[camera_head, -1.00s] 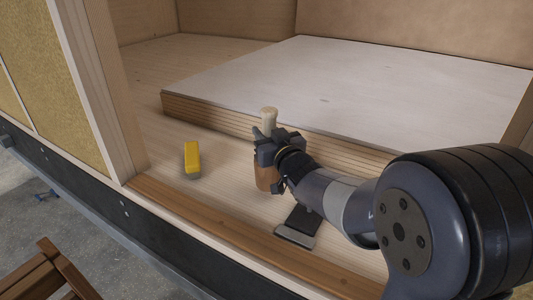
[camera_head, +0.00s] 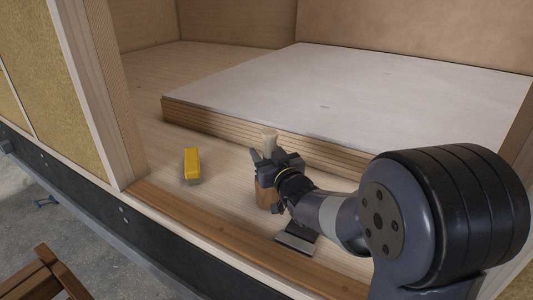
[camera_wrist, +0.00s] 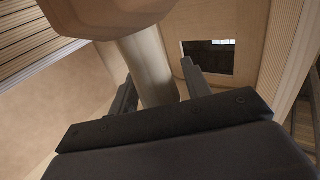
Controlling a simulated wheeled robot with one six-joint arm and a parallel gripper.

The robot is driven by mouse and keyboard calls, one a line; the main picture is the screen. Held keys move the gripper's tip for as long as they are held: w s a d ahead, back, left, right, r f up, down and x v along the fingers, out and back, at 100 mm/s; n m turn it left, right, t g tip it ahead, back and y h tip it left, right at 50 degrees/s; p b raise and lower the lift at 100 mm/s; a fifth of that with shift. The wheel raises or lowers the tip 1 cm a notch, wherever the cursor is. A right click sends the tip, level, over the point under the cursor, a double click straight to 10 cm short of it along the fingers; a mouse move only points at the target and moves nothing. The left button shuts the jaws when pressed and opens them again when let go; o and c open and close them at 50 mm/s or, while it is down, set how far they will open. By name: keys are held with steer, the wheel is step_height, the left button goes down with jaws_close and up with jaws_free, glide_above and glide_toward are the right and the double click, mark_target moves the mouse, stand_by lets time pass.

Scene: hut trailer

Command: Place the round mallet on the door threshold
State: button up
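The round mallet is upright, head down, with its pale handle (camera_head: 269,141) on top and its brown head (camera_head: 265,194) below. My gripper (camera_head: 265,160) is around the handle and appears shut on it. In the wrist view, the handle (camera_wrist: 150,68) lies between my two fingers (camera_wrist: 157,85), with a wider rounded part at the top edge. The door threshold (camera_head: 205,222) is the brown wooden strip along the front edge of the floor. In the head view the mallet appears just behind this strip; I cannot tell whether its head touches the floor.
A yellow block with a grey end (camera_head: 192,166) lies on the floor to the left. A dark flat tool with a metal edge (camera_head: 297,237) lies near the strip, right of the mallet. A white-topped stack of boards (camera_head: 340,90) is behind. A door post (camera_head: 110,95) stands left.

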steer(key=shift+o, duration=0.2)
steer(key=shift+r, duration=0.15)
steer(key=shift+s, duration=0.1)
steer(key=v, duration=1.2)
steer(key=shift+b, duration=0.3)
steer(key=shift+c, duration=0.4)
